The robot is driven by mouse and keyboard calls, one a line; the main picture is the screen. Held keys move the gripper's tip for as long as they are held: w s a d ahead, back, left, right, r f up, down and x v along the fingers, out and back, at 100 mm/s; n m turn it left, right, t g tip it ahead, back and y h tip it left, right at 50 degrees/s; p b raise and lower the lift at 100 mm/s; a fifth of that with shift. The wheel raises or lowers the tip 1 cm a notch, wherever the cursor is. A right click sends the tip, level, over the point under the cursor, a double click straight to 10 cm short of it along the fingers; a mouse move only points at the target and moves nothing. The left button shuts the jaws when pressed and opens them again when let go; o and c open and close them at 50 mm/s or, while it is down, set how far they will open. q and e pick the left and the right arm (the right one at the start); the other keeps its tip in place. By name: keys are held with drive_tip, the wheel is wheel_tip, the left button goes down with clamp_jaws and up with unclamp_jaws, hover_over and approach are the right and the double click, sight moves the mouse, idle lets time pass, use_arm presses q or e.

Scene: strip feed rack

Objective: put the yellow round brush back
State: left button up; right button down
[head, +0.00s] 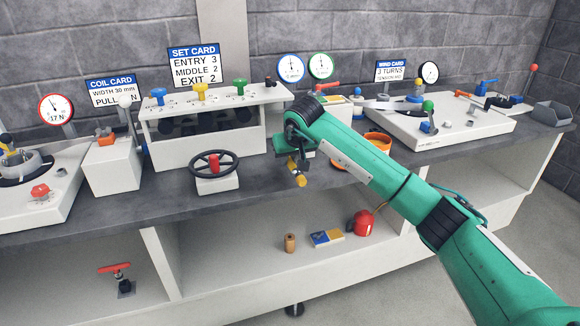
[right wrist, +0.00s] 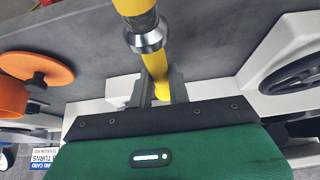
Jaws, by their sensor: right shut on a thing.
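My right gripper (head: 293,160) is shut on a yellow round brush (head: 300,180), held in front of the bench's front edge in the head view. In the right wrist view the gripper's fingers (right wrist: 157,90) close around the brush's yellow handle (right wrist: 155,64), which has a silver collar and extends away toward the top of the picture. The far end of the brush is cut off there. In the head view the gripper hides part of the brush. My left gripper is in neither view.
A black handwheel (head: 214,166) stands left of my gripper. A white rack with coloured knobs (head: 205,122) is behind. An orange round part (head: 377,140) sits behind my right forearm. A white machine plate (head: 440,128) is at right. The lower shelf (head: 240,270) holds several small items.

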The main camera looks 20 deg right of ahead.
drive_tip(key=shift+f, duration=1.3)
drive_tip(key=shift+f, duration=0.15)
drive_tip(key=c, duration=1.3)
unclamp_jaws()
